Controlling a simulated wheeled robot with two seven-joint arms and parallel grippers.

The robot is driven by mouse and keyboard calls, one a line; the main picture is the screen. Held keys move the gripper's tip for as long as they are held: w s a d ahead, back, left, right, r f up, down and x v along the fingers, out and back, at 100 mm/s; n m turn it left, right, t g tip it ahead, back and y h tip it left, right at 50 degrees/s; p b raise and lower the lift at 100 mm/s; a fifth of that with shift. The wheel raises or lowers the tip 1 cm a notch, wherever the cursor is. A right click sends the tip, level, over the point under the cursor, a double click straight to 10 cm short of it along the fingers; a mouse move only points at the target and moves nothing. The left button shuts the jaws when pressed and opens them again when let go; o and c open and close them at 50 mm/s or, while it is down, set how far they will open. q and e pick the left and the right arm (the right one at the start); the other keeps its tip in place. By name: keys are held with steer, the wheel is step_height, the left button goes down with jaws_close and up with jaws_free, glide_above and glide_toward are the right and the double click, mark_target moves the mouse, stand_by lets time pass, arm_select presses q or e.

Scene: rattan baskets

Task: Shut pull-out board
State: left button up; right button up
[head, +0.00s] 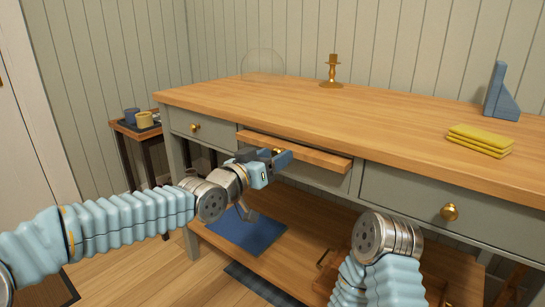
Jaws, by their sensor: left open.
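The pull-out board (318,158) is a flat wooden slab under the tabletop of the grey-green table, between the left and right drawers. It sticks out past the table's front edge. My left gripper (282,158) is open, with its dark fingers at the board's front edge, left of its middle. I cannot tell whether they touch it. A small brass knob shows beside the fingers, partly hidden by them. Of my right arm only links show at the lower right; its gripper is out of view.
The tabletop (390,120) holds a brass candlestick (332,72), yellow folded cloths (481,139) and a blue bookend (499,95). A right drawer (420,190) has a brass knob. A lower shelf carries a blue mat (250,232). A side table with cups (146,119) stands left.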

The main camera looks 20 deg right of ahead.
mark_target(283, 149)
arm_select(q)
steer(key=shift+d, duration=0.1)
jaws_close()
steer(key=shift+p+x, duration=0.45)
steer(key=shift+x, duration=1.5)
steer(key=shift+r, duration=0.1)
steer(key=shift+c, duration=1.6)
jaws_free()
steer(key=shift+w, duration=0.1)
steer(key=o, duration=0.3)
